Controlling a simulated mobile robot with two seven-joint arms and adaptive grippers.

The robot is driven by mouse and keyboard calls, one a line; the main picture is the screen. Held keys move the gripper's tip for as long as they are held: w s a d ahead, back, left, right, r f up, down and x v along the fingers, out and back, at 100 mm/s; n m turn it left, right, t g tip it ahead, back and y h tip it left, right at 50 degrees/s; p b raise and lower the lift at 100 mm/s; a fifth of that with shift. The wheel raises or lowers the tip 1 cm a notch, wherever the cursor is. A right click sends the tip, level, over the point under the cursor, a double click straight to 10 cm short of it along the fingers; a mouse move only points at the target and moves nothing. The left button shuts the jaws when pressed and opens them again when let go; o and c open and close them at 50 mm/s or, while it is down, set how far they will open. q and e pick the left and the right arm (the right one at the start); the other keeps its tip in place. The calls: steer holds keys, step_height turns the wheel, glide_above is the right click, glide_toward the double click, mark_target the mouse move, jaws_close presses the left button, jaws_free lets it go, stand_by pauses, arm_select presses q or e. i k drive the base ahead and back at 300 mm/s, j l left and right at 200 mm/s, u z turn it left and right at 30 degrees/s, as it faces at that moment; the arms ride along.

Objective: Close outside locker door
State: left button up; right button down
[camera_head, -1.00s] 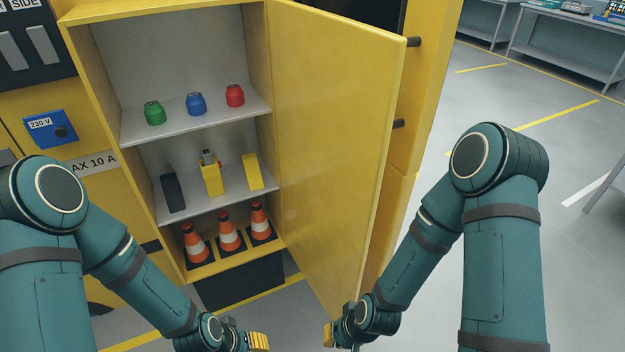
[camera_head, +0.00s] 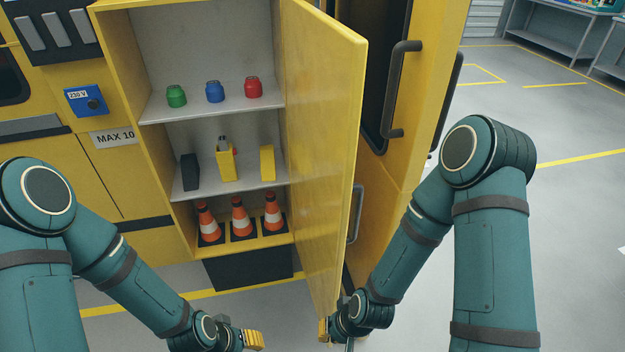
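The yellow outside locker door (camera_head: 322,150) stands open, hinged on the right side of the locker (camera_head: 133,135) and swung out toward me. The locker's shelves show. My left gripper (camera_head: 258,341) is low in the view, in front of the locker and left of the door, apart from it. My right gripper (camera_head: 324,330) is at the door's lower outer corner; I cannot tell whether it touches it. Both grippers are small and near the bottom edge, so their finger opening is unclear.
The locker holds green, blue and red jars (camera_head: 214,92), several boxy items (camera_head: 228,165) and orange cones (camera_head: 240,218). A dark handle (camera_head: 397,90) is on the yellow body right of the door. Grey floor (camera_head: 560,230) is free at right.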

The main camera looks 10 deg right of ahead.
mark_target(326, 60)
steer(key=l+u, duration=0.2)
steer(key=l, duration=0.25)
steer(key=k+l+u, duration=0.1)
steer(key=l+u, duration=0.15)
steer(key=l, duration=0.2)
steer(key=k+l+u, duration=0.1)
steer(key=l, duration=0.35)
steer(key=k+l, duration=0.1)
steer(key=l, duration=0.35)
steer(key=i+l+z, duration=0.15)
steer(key=l, duration=0.2)
steer(key=i+l+z, duration=0.1)
steer(key=i+l, duration=0.2)
